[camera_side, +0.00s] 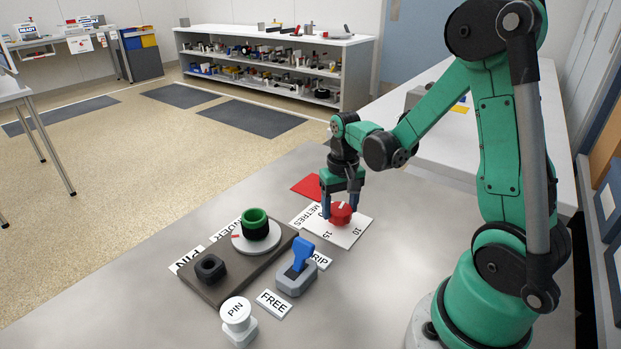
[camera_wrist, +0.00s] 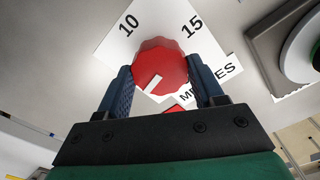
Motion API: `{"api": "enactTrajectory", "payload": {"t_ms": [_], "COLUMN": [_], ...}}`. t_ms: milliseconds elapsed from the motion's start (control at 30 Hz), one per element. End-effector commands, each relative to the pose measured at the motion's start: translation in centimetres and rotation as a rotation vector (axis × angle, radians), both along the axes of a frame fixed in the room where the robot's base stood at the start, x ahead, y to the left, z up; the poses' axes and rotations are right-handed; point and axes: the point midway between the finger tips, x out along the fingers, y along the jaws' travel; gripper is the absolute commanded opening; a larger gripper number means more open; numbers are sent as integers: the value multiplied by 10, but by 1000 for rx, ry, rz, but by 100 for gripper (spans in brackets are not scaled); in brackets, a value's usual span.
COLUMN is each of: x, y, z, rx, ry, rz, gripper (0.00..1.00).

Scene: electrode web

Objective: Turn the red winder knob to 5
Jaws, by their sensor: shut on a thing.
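The red winder knob (camera_side: 341,216) sits on a white dial card (camera_side: 352,237). My gripper (camera_side: 339,207) reaches down from above, its blue fingers shut on opposite sides of the knob. In the wrist view the knob (camera_wrist: 160,62) is between the fingertips (camera_wrist: 160,68). Its white pointer line (camera_wrist: 153,85) points down and left in that view, away from the printed 10 (camera_wrist: 129,23) and 15 (camera_wrist: 191,27). The 5 is not visible, so I cannot tell whether the pointer lines up with it.
A dark base plate (camera_side: 222,286) holds a green-topped spool (camera_side: 255,225) and a black nut (camera_side: 210,268). A red patch (camera_side: 307,186) lies behind the dial card.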

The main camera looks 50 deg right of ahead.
Motion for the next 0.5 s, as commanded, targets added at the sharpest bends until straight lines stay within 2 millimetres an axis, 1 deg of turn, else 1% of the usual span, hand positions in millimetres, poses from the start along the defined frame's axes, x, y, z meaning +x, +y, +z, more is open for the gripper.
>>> {"api": "enactTrajectory", "payload": {"t_ms": [200,500], "x": [0,0], "y": [0,0], "z": [0,0], "rx": [0,0], "ry": [0,0], "rz": [-122,-198], "gripper": [8,8]}}
